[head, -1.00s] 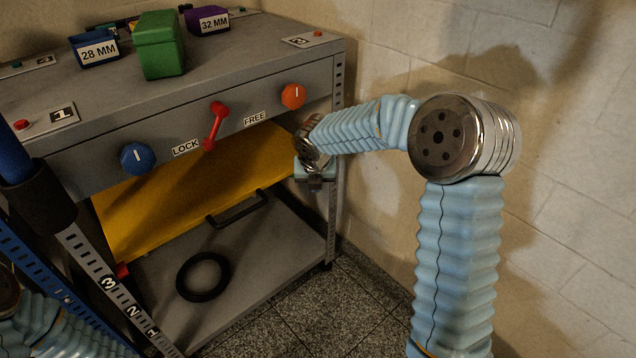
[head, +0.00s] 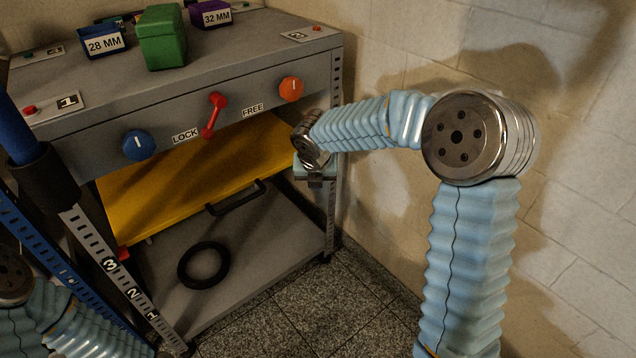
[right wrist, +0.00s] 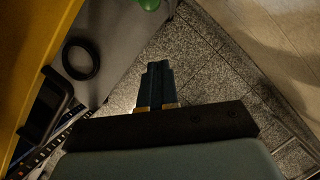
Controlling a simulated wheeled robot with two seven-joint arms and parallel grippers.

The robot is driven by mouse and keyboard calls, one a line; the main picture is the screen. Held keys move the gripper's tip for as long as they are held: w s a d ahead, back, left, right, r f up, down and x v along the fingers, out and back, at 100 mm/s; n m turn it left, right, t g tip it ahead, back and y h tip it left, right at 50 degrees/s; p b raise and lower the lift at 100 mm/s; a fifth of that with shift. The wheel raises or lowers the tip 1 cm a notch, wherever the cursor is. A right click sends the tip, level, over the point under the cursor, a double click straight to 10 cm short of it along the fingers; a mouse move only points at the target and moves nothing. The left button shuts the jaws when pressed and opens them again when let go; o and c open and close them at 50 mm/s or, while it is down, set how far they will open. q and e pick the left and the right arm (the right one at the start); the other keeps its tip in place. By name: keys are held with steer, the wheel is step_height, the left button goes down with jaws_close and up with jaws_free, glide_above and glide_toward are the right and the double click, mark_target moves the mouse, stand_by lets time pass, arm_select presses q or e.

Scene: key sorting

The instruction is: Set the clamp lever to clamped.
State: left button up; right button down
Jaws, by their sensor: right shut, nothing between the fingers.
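The red clamp lever (head: 214,115) is on the grey front panel of the bench, between the LOCK label (head: 185,135) and the FREE label (head: 252,109). It stands near upright, its top end leaning a little right. My right gripper (head: 315,177) is at the bench's right front leg, to the right of and below the lever, apart from it. In the right wrist view its dark fingers (right wrist: 156,84) are together with nothing between them. The lever does not show clearly in that view. My left gripper is out of sight; only part of its arm shows at the lower left.
A blue knob (head: 139,145) and an orange knob (head: 291,89) flank the lever. Below are a yellow panel (head: 150,195), a black handle (head: 237,199) and a black ring (head: 203,265) on the lower shelf. A wall (head: 400,60) stands close at the right.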

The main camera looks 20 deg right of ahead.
steer(key=d+v, duration=0.1)
steer(key=v, duration=0.7)
steer(key=shift+s+p, duration=0.2)
steer(key=shift+p, duration=0.15)
